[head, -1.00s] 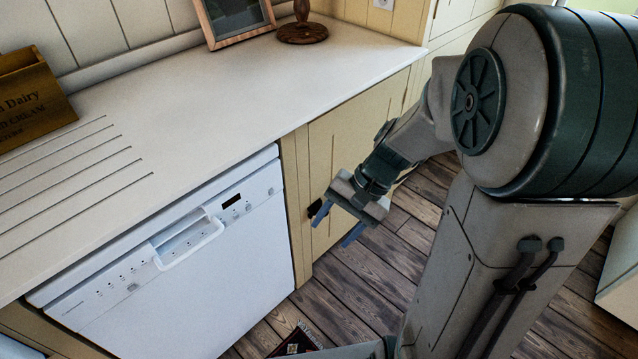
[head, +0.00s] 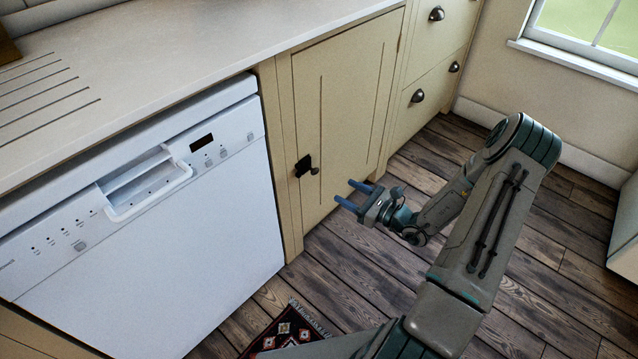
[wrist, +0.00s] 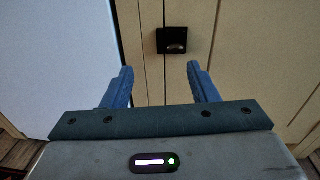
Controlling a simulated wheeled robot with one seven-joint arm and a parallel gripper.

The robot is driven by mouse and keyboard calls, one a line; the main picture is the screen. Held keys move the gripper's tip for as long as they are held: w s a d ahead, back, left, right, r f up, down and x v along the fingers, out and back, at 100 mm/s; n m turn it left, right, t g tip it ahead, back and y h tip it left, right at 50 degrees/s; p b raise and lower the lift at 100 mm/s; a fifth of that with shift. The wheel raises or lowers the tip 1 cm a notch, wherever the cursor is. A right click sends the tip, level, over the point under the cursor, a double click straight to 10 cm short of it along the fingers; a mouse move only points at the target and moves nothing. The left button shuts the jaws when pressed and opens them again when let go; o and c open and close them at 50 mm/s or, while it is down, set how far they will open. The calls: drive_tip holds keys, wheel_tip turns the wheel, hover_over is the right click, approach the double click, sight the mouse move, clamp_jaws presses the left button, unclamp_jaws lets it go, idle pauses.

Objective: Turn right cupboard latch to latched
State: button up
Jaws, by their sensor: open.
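The cupboard latch (head: 303,166) is a small black plate with a rounded knob at its lower right, at the left edge of the cream cupboard door (head: 345,110). In the wrist view the dark latch (wrist: 172,40) is ahead, slightly right of the middle between the fingers. My gripper (head: 350,195) is open and empty, to the right of the latch and apart from it in the head view. Its two blue fingers (wrist: 162,82) point toward the cupboard front in the wrist view. The exact turn of the latch is too small to tell.
A white dishwasher (head: 190,220) with a protruding handle stands left of the cupboard. Drawers (head: 425,85) with cup pulls are to the right. A countertop (head: 200,35) overhangs above. The wooden floor is clear apart from a patterned rug (head: 285,330).

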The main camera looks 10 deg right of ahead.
sight(317, 173)
drive_tip(key=shift+m+t+h, duration=0.5)
drive_tip(key=shift+m+t, duration=0.1)
drive_tip(key=shift+m, duration=0.3)
drive_tip(key=b+x, duration=0.1)
drive_tip(key=x, duration=0.3)
drive_tip(key=f+b+x, duration=0.1)
drive_tip(key=x, duration=0.3)
drive_tip(key=w+d+f+b+x, duration=0.1)
drive_tip(key=x, duration=0.4)
drive_tip(key=shift+f+b, duration=0.2)
drive_tip(key=shift+b, duration=0.15)
drive_tip(key=c, duration=1)
